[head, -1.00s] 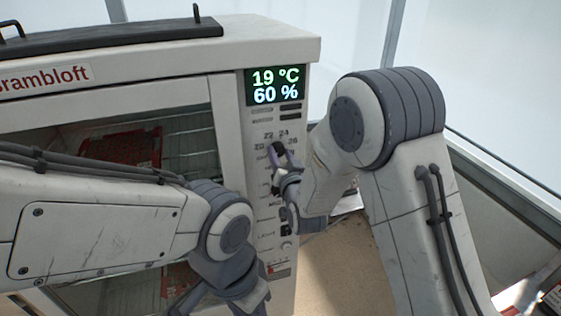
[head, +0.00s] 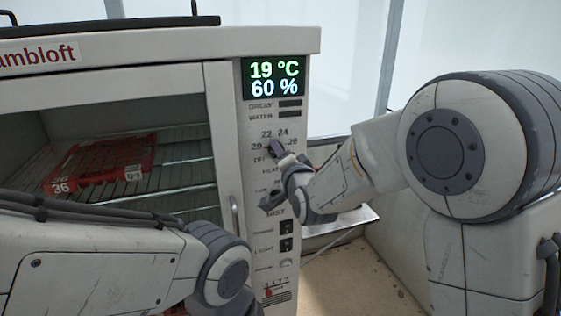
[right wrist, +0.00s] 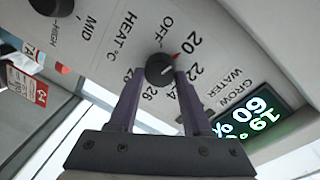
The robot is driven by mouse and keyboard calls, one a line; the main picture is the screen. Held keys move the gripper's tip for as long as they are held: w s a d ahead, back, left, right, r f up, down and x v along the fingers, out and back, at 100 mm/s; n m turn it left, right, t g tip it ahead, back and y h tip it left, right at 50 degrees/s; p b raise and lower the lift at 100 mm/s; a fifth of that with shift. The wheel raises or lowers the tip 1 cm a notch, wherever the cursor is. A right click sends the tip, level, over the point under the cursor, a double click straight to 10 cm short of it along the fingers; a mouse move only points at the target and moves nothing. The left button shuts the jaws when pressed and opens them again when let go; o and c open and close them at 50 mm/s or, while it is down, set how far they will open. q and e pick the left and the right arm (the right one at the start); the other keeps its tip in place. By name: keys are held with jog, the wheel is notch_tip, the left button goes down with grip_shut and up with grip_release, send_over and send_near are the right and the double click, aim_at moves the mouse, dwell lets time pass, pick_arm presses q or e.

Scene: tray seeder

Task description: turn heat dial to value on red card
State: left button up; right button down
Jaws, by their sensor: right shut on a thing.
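The heat dial (right wrist: 160,70) is a small dark round knob with a red mark, ringed by OFF, 20, 22, 24 and 26. Its red mark points about at 20. My right gripper (right wrist: 158,88) is shut on the dial, one purple finger on each side; in the head view it (head: 276,150) hides most of the dial. A red and white card (right wrist: 28,88) shows at the left of the right wrist view; I cannot read it surely. My left arm reaches in at lower left, but its gripper is out of view.
The cabinet display (head: 274,78) reads 19 °C and 60 %. Another knob (right wrist: 53,6) with MID and HIGH lies beside the dial. A red tray (head: 100,165) sits on a wire rack behind the cabinet's glass. My left forearm is close to the cabinet front.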

dwell(0.5)
jog(key=shift+c, duration=1.7)
grip_release()
jog(key=b+v, duration=0.3)
jog(key=v, duration=0.7)
jog(key=shift+s, duration=0.3)
jog(key=shift+f, duration=0.15)
